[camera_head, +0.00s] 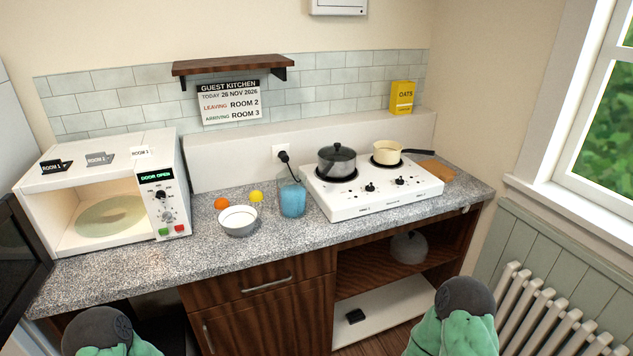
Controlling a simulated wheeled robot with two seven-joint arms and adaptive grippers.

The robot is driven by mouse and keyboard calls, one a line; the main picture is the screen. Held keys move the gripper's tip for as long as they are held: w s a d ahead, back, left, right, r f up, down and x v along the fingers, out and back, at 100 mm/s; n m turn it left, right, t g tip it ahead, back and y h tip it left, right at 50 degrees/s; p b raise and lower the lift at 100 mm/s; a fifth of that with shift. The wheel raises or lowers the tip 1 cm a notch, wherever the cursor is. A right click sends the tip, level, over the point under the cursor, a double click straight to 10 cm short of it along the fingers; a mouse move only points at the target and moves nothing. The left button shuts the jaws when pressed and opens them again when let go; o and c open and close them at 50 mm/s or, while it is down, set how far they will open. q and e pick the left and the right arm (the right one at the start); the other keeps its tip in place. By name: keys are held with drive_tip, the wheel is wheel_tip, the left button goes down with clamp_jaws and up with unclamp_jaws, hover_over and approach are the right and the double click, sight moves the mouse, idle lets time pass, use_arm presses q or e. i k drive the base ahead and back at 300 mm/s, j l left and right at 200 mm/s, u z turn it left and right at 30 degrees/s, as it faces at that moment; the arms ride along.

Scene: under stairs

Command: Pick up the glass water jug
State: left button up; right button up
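The glass water jug (292,200) stands upright on the speckled grey worktop (330,231), just left of the white hob. Its lower part looks blue and its upper part is clear. A black plug and cord at the wall socket show behind its top. I cannot make out a handle on it. Parts of my two arms show at the bottom left and bottom right edges, well apart from the jug. Neither gripper can be seen.
A white bowl (238,221), an orange (222,204) and a lemon (257,196) are left of the jug. The hob (385,202) carries a lidded pot (337,160) and a cream pan (388,153). A microwave (173,194) stands open at left. The worktop before the jug is clear.

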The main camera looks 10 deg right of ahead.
sight(293, 197)
drive_tip(key=i+l, duration=0.25)
drive_tip(key=i+l+u, duration=0.1)
drive_tip(key=l, duration=0.35)
drive_tip(key=i+l, duration=0.35)
drive_tip(key=i+l+u, duration=0.1)
drive_tip(key=l, duration=0.35)
drive_tip(key=i+l, duration=0.35)
drive_tip(key=i+l+u, duration=0.1)
drive_tip(key=l, duration=0.3)
drive_tip(key=i, duration=0.1)
